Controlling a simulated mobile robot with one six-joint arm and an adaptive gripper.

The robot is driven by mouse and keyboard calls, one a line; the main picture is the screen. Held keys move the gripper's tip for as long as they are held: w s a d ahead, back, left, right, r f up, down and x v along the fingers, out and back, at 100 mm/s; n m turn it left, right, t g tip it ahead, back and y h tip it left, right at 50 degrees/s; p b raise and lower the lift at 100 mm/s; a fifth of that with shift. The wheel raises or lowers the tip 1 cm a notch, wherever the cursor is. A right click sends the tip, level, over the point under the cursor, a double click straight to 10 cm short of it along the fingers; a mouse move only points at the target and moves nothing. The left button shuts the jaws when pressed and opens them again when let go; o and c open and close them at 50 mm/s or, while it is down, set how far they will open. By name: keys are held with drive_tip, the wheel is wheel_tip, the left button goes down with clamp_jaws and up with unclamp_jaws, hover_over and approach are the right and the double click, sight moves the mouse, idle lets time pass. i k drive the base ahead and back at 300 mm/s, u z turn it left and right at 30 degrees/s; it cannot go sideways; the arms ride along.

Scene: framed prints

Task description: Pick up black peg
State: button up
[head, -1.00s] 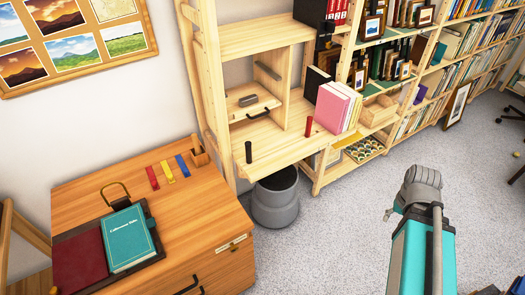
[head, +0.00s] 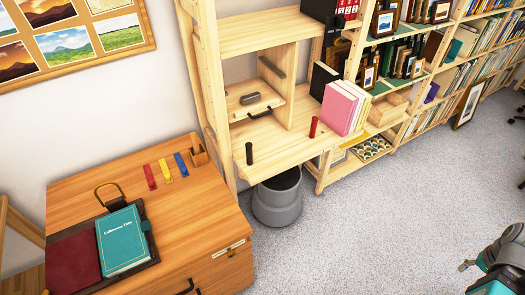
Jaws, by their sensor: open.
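The black peg (head: 249,153) stands upright near the front left edge of the light wood desk shelf (head: 280,150), in the middle of the head view. My gripper (head: 466,266) is at the lower right of the view, over the carpet, far from the peg. It is small and partly turned away here, and it looks open with nothing in it.
A red peg (head: 313,127) stands on the same shelf, close to upright pink and cream books (head: 340,108). A grey bin (head: 277,203) is under the shelf. A wooden cabinet (head: 215,228) with books and coloured strips stands at left. The carpet (head: 370,220) between is clear.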

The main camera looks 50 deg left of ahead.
sight(248, 151)
drive_tip(key=z, duration=0.15)
drive_tip(key=k, duration=1.1)
drive_tip(key=u, duration=1.7)
drive_tip(key=i, duration=0.4)
